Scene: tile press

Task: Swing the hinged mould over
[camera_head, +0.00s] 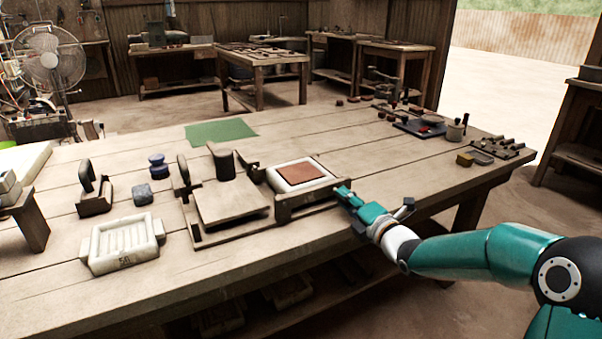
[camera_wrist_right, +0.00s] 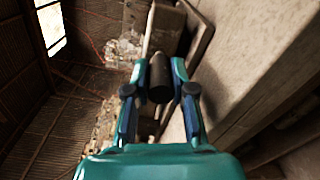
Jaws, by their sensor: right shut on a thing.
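The hinged mould (camera_head: 283,186) is a pale tray-like frame with a flat reddish-brown slab (camera_head: 305,172) in it. It lies at the right end of a wooden press base (camera_head: 246,233). A flat wooden plate (camera_head: 228,204) with a dark upright block (camera_head: 222,162) is left of it. My right gripper (camera_head: 343,192) is at the mould's right side. In the right wrist view my gripper (camera_wrist_right: 159,68) is shut on a dark round handle (camera_wrist_right: 158,84). The handle is hidden in the head view. My left gripper is not in view.
A pale ribbed tray (camera_head: 124,243) stands at the front left. A green sheet (camera_head: 221,131) lies at the back. Small tools and a dark tray (camera_head: 422,126) are at the far right.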

